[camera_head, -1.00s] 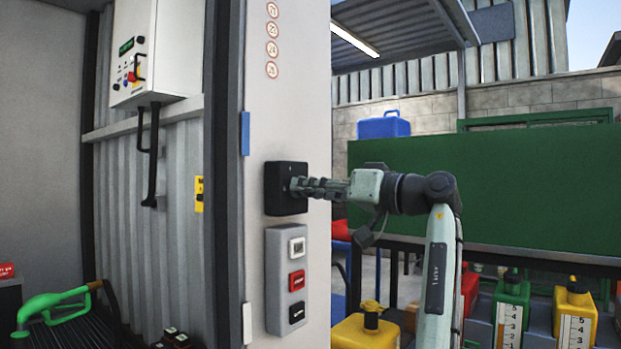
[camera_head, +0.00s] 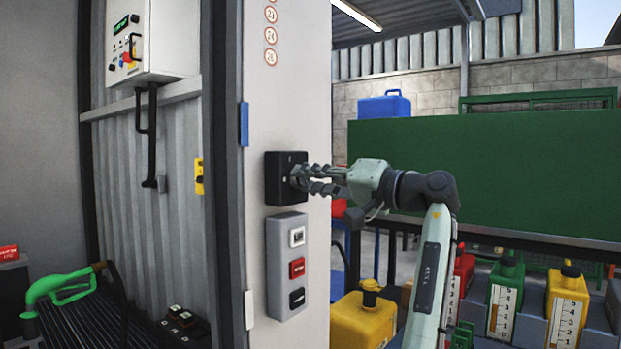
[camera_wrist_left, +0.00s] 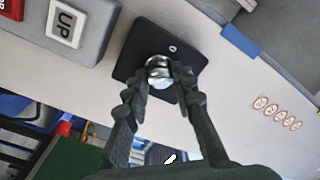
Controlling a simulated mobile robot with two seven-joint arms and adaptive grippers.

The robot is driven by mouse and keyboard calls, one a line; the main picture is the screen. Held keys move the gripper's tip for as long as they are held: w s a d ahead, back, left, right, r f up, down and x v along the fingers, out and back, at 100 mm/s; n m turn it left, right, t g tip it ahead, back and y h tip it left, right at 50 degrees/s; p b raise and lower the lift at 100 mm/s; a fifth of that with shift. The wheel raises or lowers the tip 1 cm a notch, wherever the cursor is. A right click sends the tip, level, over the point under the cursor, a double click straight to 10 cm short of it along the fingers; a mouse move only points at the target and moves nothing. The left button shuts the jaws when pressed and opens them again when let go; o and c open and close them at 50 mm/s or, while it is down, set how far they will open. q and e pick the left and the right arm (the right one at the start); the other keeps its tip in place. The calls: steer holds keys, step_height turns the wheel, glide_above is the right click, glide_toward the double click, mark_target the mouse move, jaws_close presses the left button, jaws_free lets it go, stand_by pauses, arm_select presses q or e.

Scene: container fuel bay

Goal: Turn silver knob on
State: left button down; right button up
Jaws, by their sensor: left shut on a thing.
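The silver knob (camera_wrist_left: 158,72) sits on a black square plate (camera_head: 277,168) on the light grey post. In the left wrist view the black plate (camera_wrist_left: 135,62) looks tilted and carries a small white mark above the knob. My left gripper (camera_head: 303,177) reaches in from the right and is shut on the knob; in the left wrist view its two fingers (camera_wrist_left: 163,85) are on either side of it. In the head view the fingers hide most of the knob. My right gripper is not in view.
A grey button box (camera_head: 287,265) with white, red and black buttons hangs just below the plate. A white control cabinet (camera_head: 150,45) is at upper left. Yellow (camera_head: 362,318) and green (camera_head: 505,298) fuel cans stand at lower right. A green nozzle (camera_head: 60,287) lies at lower left.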

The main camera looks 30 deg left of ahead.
arm_select(q)
steer(key=shift+f, duration=0.1)
steer(key=c, duration=1.3)
jaws_free()
steer(key=shift+o, duration=0.2)
steer(key=shift+d, duration=0.1)
steer(key=d, duration=1.2)
steer(key=shift+s+f, duration=0.15)
steer(key=shift+s, duration=0.2)
steer(key=shift+a, duration=0.1)
